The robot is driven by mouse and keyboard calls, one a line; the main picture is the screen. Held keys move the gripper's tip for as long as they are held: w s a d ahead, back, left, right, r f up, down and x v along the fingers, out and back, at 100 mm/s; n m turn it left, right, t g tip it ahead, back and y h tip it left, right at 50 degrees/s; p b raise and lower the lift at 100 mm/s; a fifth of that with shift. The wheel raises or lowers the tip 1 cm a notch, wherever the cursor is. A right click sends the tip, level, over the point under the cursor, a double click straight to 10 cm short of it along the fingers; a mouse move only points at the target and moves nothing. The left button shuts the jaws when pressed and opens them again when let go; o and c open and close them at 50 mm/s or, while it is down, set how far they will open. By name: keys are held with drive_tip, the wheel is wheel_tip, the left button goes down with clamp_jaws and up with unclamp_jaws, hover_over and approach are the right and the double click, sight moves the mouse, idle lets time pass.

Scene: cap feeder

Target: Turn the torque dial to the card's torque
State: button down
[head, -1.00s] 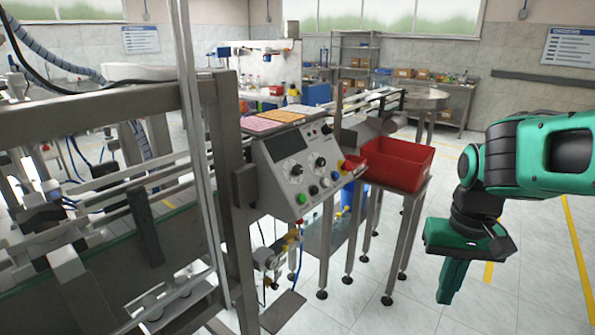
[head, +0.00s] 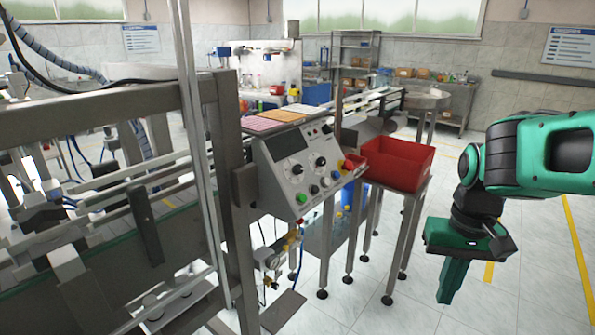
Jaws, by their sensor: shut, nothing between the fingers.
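A tilted control panel (head: 283,182) stands on the machine frame near the middle of the head view. It carries two black dials on white faces, an upper left dial (head: 296,170) and a right dial (head: 321,161). Their scales and pointers are too small to read, and I cannot tell which is the torque dial. Coloured cards, pink (head: 259,124), orange and white, lie on top of the panel housing. My gripper (head: 447,298) hangs at the lower right, pointing down, with its green fingers together. It is empty and well to the right of the panel.
A red bin (head: 402,165) on a metal stand is between the panel and my gripper. Green and blue buttons (head: 302,198) sit low on the panel. A steel upright (head: 199,150) stands left of the panel. The floor around my gripper is clear.

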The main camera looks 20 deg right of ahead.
drive_tip(key=c, duration=2)
unclamp_jaws()
drive_tip(key=shift+s+r, duration=0.25)
drive_tip(key=o, duration=0.4)
drive_tip(key=w+r+n, duration=0.1)
drive_tip(key=w+r, duration=0.1)
drive_tip(key=w, duration=0.1)
drive_tip(key=w+a+r+n+t, duration=0.1)
drive_tip(key=w+r, duration=0.1)
drive_tip(key=w, duration=0.1)
drive_tip(key=w+r, duration=0.2)
drive_tip(key=w, duration=0.1)
drive_tip(key=shift+w+a+r+n+t, duration=0.1)
drive_tip(key=shift+w+a+n+t, duration=0.2)
drive_tip(key=shift+n, duration=0.1)
drive_tip(key=shift+o, duration=0.2)
drive_tip(key=n+t+y, duration=0.2)
drive_tip(key=n, duration=0.8)
approach(299, 166)
drive_tip(key=x, duration=0.8)
drive_tip(key=shift+f, duration=0.3)
drive_tip(key=shift+c, duration=0.6)
clamp_jaws()
